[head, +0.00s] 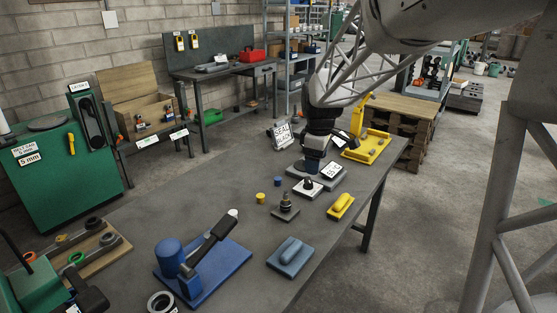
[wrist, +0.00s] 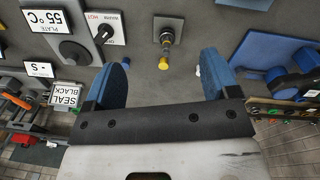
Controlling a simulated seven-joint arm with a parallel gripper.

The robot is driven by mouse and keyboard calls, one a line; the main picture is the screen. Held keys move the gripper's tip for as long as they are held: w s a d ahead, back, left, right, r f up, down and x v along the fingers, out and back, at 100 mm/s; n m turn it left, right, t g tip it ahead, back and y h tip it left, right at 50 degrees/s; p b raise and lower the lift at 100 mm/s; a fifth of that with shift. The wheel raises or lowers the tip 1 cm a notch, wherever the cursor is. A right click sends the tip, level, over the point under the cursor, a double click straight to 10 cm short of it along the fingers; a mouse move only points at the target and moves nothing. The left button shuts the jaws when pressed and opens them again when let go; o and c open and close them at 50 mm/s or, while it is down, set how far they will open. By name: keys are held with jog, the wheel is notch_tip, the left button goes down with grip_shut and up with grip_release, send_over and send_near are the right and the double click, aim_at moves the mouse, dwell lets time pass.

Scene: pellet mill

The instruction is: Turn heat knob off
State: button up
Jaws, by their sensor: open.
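The heat knob (wrist: 103,35) is black and sits on a white plate with "WARM" and red "HOT" lettering, at the upper left of the wrist view. Its bar looks diagonal; its exact setting is too small to tell. In the head view the heat knob (head: 308,184) stands on the bench, in front of the grey hot plate. My gripper (wrist: 167,62) is open and empty, its blue fingers apart from the knob. In the head view my gripper (head: 313,162) points down over the hot plate area, behind the knob, with its fingers partly hard to make out.
A "PLATE 55°C" sign (wrist: 46,20) stands beside the knob. A blue press (head: 205,265) stands front left. A "SEAL BLACK" sign (head: 283,136) stands behind.

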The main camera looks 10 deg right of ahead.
aim_at(309, 180)
jog(key=w+d+f+n, duration=0.1)
jog(key=w+f+n, duration=0.1)
jog(key=w, duration=0.4)
jog(key=w+d+f+n, duration=0.1)
jog(key=w+f+n, duration=0.1)
jog(key=w+f, duration=0.3)
jog(key=w+d+f+n, duration=0.1)
jog(key=w+f+n, duration=0.1)
jog(key=w+f, duration=0.2)
jog(key=shift+w+d+f+g, duration=0.15)
jog(key=shift+w+g, duration=0.25)
jog(key=shift+w, duration=0.9)
jog(key=shift+f, duration=0.2)
jog(key=shift+f, duration=3.75)
jog(key=c, duration=0.9)
